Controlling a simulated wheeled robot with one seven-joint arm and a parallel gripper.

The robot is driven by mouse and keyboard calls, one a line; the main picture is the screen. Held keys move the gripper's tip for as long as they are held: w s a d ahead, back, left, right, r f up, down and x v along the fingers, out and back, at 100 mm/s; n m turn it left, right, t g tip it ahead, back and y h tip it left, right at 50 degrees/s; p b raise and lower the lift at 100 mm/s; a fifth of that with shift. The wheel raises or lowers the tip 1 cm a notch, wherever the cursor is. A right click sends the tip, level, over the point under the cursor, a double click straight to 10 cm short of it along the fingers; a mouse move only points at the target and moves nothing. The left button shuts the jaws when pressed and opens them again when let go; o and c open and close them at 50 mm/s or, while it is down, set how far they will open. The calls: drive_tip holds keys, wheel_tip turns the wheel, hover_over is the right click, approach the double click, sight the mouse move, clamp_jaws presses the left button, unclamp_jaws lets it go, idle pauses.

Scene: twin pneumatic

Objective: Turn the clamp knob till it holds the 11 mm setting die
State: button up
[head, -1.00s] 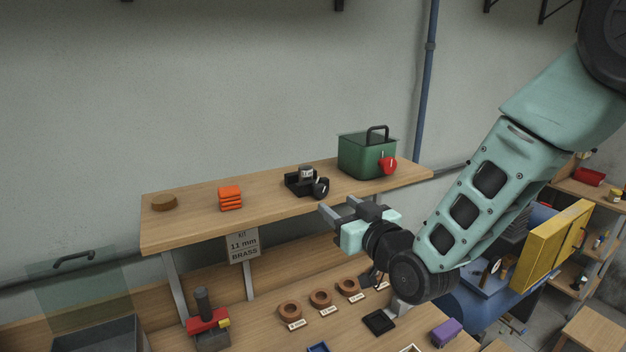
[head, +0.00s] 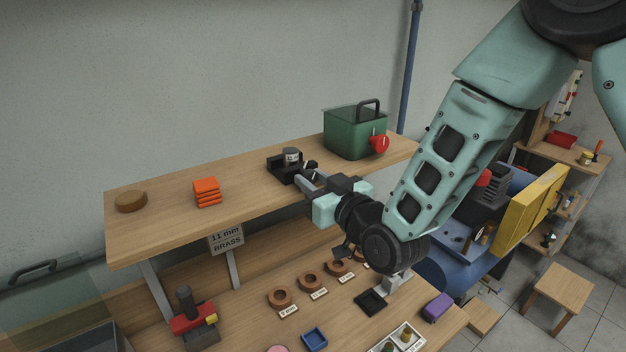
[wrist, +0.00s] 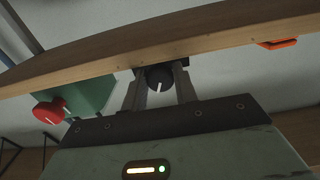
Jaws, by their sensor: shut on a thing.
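The black clamp (head: 277,172) stands on the raised wooden shelf, with the grey setting die (head: 291,154) seated upright in it. The die's label is too small to read. The clamp's round black knob (wrist: 158,78) shows in the wrist view with a white pointer line, between the two fingers. My gripper (head: 309,178) reaches the shelf's front edge and is shut on the knob. The fingers partly cover the knob in the head view. Whether the clamp's jaws touch the die cannot be told.
A green box (head: 345,138) with a red knob (head: 379,144) stands right of the clamp. Orange blocks (head: 206,192) and a brown disc (head: 130,202) lie left. A sign (head: 227,240) reading 11 mm BRASS hangs below. Copper rings (head: 280,298) lie on the lower bench.

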drive_tip(key=c, duration=0.4)
drive_tip(key=shift+o, duration=0.2)
drive_tip(key=b, duration=0.1)
drive_tip(key=m+b, duration=0.1)
drive_tip(key=shift+f+b, duration=0.25)
drive_tip(key=shift+b, duration=0.05)
drive_tip(key=shift+r+m+b, duration=0.1)
drive_tip(key=shift+m+b, duration=0.55)
drive_tip(key=shift+m, duration=0.25)
drive_tip(key=shift+r, duration=0.15)
drive_tip(key=o, duration=1)
